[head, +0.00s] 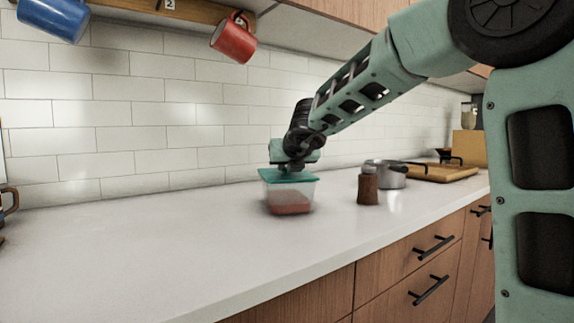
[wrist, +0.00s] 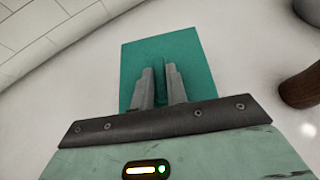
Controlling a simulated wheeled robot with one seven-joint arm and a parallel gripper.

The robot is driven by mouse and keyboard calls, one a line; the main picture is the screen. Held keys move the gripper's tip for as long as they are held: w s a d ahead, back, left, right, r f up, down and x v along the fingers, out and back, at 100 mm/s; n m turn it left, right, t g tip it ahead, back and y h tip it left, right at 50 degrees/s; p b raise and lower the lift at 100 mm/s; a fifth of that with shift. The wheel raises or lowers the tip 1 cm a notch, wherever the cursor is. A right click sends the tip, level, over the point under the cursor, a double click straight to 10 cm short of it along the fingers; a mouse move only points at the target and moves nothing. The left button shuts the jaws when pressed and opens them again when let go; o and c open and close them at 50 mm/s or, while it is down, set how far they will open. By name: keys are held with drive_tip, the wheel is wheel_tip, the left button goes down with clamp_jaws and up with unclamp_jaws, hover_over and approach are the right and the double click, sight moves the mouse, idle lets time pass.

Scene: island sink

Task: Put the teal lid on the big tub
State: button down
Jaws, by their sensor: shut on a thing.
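The big tub (head: 290,197) is clear with reddish contents at its base, and it stands upright on the counter in the head view. The teal lid (head: 287,176) lies over the tub's top, level or nearly so. I cannot tell whether it touches the rim all round. My gripper (head: 291,166) is directly above the lid, pointing down. In the wrist view my gripper (wrist: 160,80) is shut on a raised teal ridge in the middle of the lid (wrist: 190,50). The lid hides the tub in that view.
A brown wooden shaker-like thing (head: 368,189) stands right of the tub, with a metal pot (head: 388,175) behind it. A wooden board (head: 440,172) lies farther right. A red mug (head: 234,40) and a blue mug (head: 52,17) hang above.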

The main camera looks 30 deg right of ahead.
drive_tip(key=shift+f, duration=0.1)
idle(0.3)
drive_tip(key=c, duration=1.3)
unclamp_jaws()
